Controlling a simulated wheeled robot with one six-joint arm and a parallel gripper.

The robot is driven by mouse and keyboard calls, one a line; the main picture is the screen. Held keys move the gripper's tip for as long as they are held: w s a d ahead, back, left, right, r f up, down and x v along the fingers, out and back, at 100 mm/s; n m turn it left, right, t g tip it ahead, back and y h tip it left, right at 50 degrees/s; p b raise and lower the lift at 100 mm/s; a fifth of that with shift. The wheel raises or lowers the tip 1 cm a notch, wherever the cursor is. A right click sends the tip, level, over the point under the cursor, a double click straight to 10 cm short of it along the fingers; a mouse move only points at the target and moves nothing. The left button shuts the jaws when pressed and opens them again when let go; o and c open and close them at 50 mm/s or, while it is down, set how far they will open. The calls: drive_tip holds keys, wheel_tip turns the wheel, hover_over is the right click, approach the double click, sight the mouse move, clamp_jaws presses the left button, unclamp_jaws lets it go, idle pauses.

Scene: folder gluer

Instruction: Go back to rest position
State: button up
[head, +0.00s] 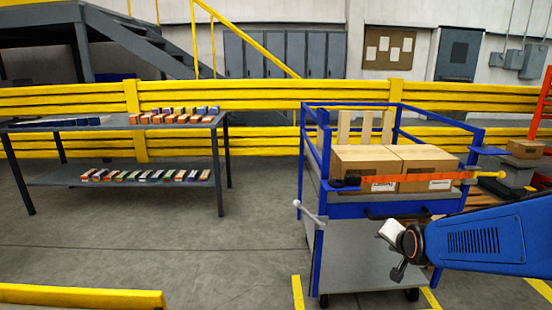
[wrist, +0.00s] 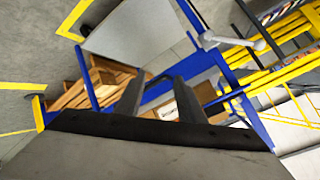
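My gripper (wrist: 159,77) shows in the wrist view with its two dark fingers apart and nothing between them. Behind the fingers are the blue-framed cart and part of a cardboard box (wrist: 205,97). In the head view my blue arm reaches in from the right edge, in front of the cart's lower right part. Its dark, round end is near the cart's front; I cannot make out the fingers there.
The blue-framed cart (head: 345,211) carries two cardboard boxes (head: 365,162). A grey table (head: 50,178) with rows of small cartons stands left, before yellow guard rails (head: 220,95). A low yellow barrier (head: 80,296) lies front left. Floor between table and cart is clear.

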drive_tip(key=s+a+r+n+g, duration=0.1)
drive_tip(key=s+n+g, duration=0.1)
drive_tip(key=s, duration=0.7)
drive_tip(key=s+a+n+g, duration=0.1)
drive_tip(key=s+n, duration=0.3)
drive_tip(key=s, duration=0.5)
drive_tip(key=s+a+r+n+g+y, duration=0.1)
drive_tip(key=s+a+n+g, duration=0.1)
drive_tip(key=s, duration=0.7)
drive_tip(key=shift+s+r+n+g, duration=0.35)
drive_tip(key=shift+s+n+g, duration=0.05)
drive_tip(key=shift+g, duration=0.1)
